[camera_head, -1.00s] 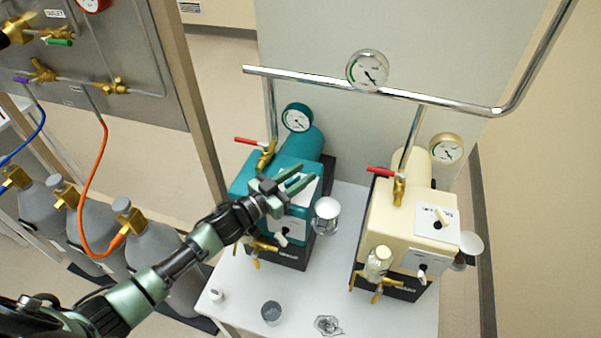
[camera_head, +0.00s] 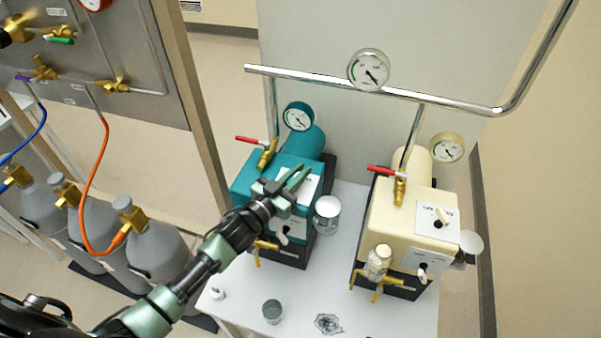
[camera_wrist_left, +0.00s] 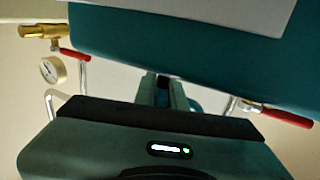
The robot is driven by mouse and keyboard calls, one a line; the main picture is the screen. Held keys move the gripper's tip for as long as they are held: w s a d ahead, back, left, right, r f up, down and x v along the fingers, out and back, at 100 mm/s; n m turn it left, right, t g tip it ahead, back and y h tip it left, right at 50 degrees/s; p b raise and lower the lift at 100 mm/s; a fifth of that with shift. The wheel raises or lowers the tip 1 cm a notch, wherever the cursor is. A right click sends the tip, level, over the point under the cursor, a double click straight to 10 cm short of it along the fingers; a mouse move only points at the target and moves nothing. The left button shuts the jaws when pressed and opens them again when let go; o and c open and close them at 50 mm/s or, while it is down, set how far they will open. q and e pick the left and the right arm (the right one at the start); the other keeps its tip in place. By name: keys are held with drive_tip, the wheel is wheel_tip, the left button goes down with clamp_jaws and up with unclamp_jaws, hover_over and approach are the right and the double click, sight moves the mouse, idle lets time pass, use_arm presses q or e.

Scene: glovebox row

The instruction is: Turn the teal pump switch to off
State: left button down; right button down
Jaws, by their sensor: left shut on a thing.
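The teal pump (camera_head: 252,180) stands on the left half of the white table, and its teal body also shows in the wrist view (camera_wrist_left: 190,48). The fingers show in the wrist view (camera_wrist_left: 164,88) against the teal body. The switch's angle cannot be told. My right gripper is not in view.
A cream pump (camera_head: 385,215) with its own top knob (camera_head: 443,216) stands to the right. A steel pipe (camera_head: 440,99) with a gauge (camera_head: 368,69) runs above both pumps. Red-handled valves, a glass jar (camera_head: 327,214) and a grey cup (camera_head: 272,311) are near. Grey cylinders stand left.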

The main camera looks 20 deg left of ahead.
use_arm(q)
drive_tip(key=n+t+y+b, duration=0.1)
drive_tip(key=n+y, duration=0.1)
drive_tip(key=y, duration=0.1)
drive_tip(key=shift+a+f, duration=0.1)
drive_tip(key=shift+a, duration=0.1)
drive_tip(key=shift+w+a+n+y+b, duration=0.1)
drive_tip(key=shift+a+n+y+b, duration=0.15)
drive_tip(key=shift+n+y+b, duration=0.7)
drive_tip(key=shift+y+p, duration=0.3)
drive_tip(key=shift+y, duration=0.35)
drive_tip(key=shift+r, duration=0.2)
drive_tip(key=c, duration=1.5)
unclamp_jaws()
drive_tip(key=shift+f, duration=0.1)
